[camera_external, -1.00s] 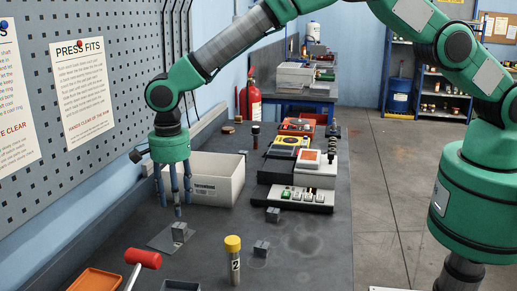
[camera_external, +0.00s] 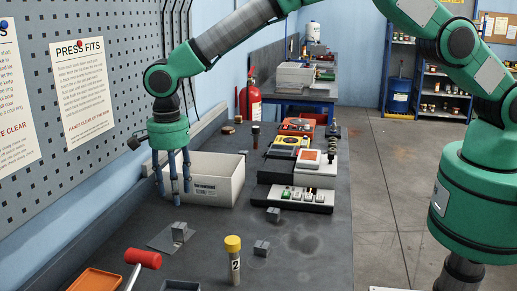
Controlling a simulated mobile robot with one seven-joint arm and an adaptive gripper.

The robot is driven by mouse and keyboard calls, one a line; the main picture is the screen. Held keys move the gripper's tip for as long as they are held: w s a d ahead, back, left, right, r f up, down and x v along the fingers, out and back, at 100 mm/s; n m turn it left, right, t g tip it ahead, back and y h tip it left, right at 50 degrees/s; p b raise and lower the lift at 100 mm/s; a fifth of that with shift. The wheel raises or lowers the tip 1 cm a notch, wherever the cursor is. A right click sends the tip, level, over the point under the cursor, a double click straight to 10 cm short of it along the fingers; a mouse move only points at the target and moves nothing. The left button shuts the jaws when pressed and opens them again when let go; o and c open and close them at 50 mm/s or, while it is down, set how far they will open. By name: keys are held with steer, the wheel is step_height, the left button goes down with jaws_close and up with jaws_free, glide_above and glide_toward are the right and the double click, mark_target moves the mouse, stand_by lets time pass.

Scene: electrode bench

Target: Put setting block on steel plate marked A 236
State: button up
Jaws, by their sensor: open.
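A thin grey steel plate (camera_external: 160,240) lies flat on the bench at the left; no marking on it can be read from here. A small grey block (camera_external: 179,231) stands on the plate, toward its right side. Two similar grey blocks, one nearer (camera_external: 261,247) and one farther (camera_external: 273,214), sit on the bench to the right; I cannot tell by label which is the setting block. My gripper (camera_external: 174,191) points down above the plate block, fingers apart and empty, clear of the block.
A white bin (camera_external: 215,180) stands just behind my gripper. A yellow-capped tube (camera_external: 234,262), a red-handled tool (camera_external: 143,260) and an orange tray (camera_external: 96,280) are at the front. Devices (camera_external: 297,197) line the right edge. Bench between the blocks is clear.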

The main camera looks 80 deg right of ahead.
steer(key=s+d+r+n+t, duration=0.15)
steer(key=s+d+r, duration=0.3)
steer(key=r, duration=0.65)
steer(key=s+d+r+n, duration=0.3)
steer(key=s+d+r, duration=0.15)
steer(key=r, duration=0.55)
steer(key=s+d+r+n+t, duration=0.1)
steer(key=s+d+r+n, duration=0.1)
steer(key=s+d+r, duration=0.35)
steer(key=s+d+r+n, duration=0.2)
steer(key=s+d+r, duration=0.1)
steer(key=s+r, duration=0.5)
steer(key=s+d+r+n+t, duration=0.1)
steer(key=s+d+r+n, duration=0.15)
steer(key=s, duration=0.65)
steer(key=s+d+r+n+t, duration=0.15)
steer(key=s+d, duration=0.25)
steer(key=s, duration=0.4)
steer(key=s+d+f+n, duration=0.1)
steer(key=s+d+n, duration=0.1)
steer(key=s, duration=0.6)
steer(key=s+d+f+n, duration=0.2)
steer(key=s+n, duration=0.1)
steer(key=s, duration=0.6)
steer(key=shift+s+t, duration=0.2)
steer(key=shift+t, duration=0.1)
steer(key=shift+n, duration=0.25)
